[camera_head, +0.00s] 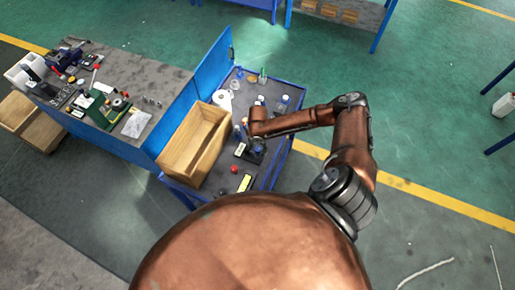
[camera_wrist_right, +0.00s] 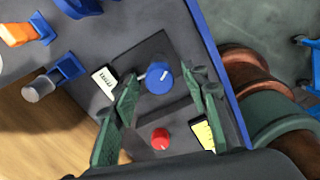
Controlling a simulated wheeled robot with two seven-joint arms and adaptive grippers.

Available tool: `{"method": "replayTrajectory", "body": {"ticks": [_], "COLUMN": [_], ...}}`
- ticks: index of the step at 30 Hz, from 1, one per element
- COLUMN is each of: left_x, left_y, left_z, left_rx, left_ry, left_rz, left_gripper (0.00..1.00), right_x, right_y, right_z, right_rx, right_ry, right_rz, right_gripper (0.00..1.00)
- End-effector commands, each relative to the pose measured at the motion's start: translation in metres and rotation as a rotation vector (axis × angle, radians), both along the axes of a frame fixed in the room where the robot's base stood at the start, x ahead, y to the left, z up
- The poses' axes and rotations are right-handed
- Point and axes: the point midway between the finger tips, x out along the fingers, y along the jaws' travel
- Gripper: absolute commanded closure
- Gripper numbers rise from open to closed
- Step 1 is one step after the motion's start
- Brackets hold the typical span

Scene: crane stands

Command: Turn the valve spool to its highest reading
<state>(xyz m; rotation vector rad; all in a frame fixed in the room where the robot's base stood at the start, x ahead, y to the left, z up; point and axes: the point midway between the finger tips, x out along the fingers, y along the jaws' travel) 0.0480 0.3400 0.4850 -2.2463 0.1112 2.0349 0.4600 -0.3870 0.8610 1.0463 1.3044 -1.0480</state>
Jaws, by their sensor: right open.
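A round blue knob (camera_wrist_right: 158,77) with a pale pointer mark sits on a dark plate in the right wrist view; it looks like the valve spool. A white scale label (camera_wrist_right: 104,81) is to its left. My right gripper (camera_wrist_right: 164,84) is open, its green fingers on either side of the blue knob; I cannot tell whether they touch it. In the head view my right arm (camera_head: 290,121) reaches over the blue bench, and its gripper is small and partly hidden there. A red knob (camera_wrist_right: 160,138) and a yellow label (camera_wrist_right: 203,134) lie nearer the wrist. My left gripper is not in view.
A wooden box (camera_head: 196,143) stands on the blue bench (camera_head: 287,158) left of my right arm. A blue upright panel (camera_head: 205,87) separates this bench from a cluttered one. Bottles and small fittings (camera_head: 262,75) stand at the back. The bench's right edge is close to the arm.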

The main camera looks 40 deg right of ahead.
Motion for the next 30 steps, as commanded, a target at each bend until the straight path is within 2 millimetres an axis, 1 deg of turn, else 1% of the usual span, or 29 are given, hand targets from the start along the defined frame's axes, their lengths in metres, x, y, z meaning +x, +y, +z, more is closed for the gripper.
{"method": "replayTrajectory", "body": {"ticks": [5,23,30], "left_x": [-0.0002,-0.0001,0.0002], "left_y": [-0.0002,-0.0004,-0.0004], "left_z": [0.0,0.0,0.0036], "left_rx": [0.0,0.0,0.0], "left_ry": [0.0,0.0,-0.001], "left_rz": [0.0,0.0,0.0], "left_gripper": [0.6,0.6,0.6], "right_x": [-0.0001,-0.0007,-0.0011], "right_y": [0.0001,-0.0002,0.0003], "right_z": [0.0,0.0,0.0008], "right_rx": [0.0,0.0,0.001], "right_ry": [0.0,0.001,0.002], "right_rz": [0.0,-0.001,-0.023], "right_gripper": [0.59,1.0,1.0]}}
